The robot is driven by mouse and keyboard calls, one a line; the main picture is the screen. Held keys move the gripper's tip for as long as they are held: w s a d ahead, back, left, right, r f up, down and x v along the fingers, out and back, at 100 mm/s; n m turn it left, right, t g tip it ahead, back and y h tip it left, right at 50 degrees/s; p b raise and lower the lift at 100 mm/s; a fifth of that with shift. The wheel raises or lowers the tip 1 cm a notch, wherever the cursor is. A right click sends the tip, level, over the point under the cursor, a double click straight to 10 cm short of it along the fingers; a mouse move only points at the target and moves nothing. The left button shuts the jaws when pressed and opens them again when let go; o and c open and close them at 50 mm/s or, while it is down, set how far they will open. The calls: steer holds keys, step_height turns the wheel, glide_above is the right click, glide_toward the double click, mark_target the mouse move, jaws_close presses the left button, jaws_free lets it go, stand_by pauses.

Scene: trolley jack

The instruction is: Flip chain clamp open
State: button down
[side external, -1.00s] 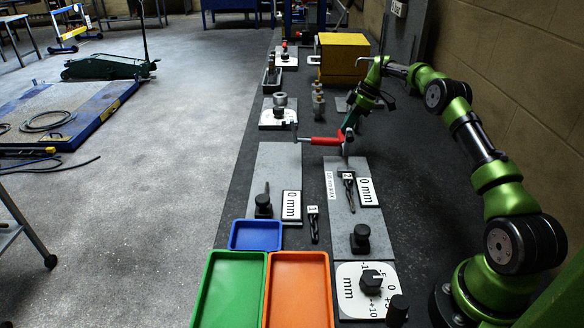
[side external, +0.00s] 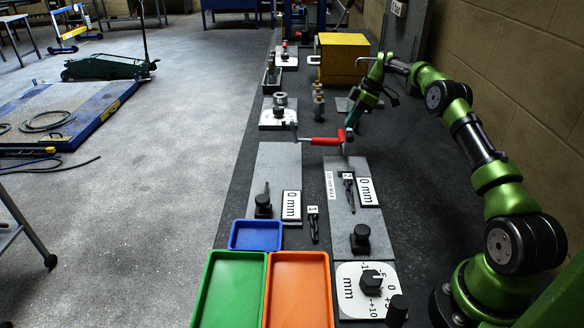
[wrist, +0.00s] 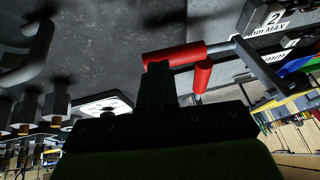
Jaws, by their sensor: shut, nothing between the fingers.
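The chain clamp shows as red grips on grey metal bars. In the side view its long red grip (side external: 325,141) lies nearly level above the bench, beyond the grey plates. In the wrist view one red grip (wrist: 178,56) runs across just past my fingertips, and a shorter red grip (wrist: 203,76) hangs beside it. A grey metal bar extends to the right. My gripper (side external: 350,130) is at the right end of the red grip. In the wrist view my gripper (wrist: 157,68) is shut, its fingertips against or very near the grip; contact is unclear. No chain can be made out.
Two grey plates (side external: 277,165) with black knobs and "0 mm" labels lie nearer the camera. Blue (side external: 256,236), green (side external: 228,290) and orange (side external: 297,290) trays stand in front. A yellow box (side external: 343,57) stands behind. Metal fittings (side external: 318,103) stand close to the clamp.

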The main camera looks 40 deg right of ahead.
steer(key=v, duration=0.6)
steer(key=shift+a, duration=0.15)
steer(key=shift+w, duration=0.1)
steer(key=s+a+r+m+h, duration=0.1)
steer(key=s+a+r+m, duration=0.25)
steer(key=a, duration=0.25)
steer(key=s+a+r+m+h, duration=0.1)
steer(key=s+a+r+m, duration=0.1)
steer(key=a+m, duration=0.35)
steer(key=s+a+r+m+h, duration=0.1)
steer(key=s+a+r+m, duration=0.2)
steer(key=a, duration=0.4)
steer(key=s+a+r+t, duration=0.1)
steer(key=s+a+t, duration=0.1)
steer(key=s+a, duration=0.5)
steer(key=s+a+r+t, duration=0.1)
steer(key=s+a+t, duration=0.1)
steer(key=s+a, duration=0.6)
steer(key=shift+s+a+r+m+t, duration=0.3)
steer(key=shift+s+r+m, duration=0.1)
steer(key=shift+s, duration=2.05)
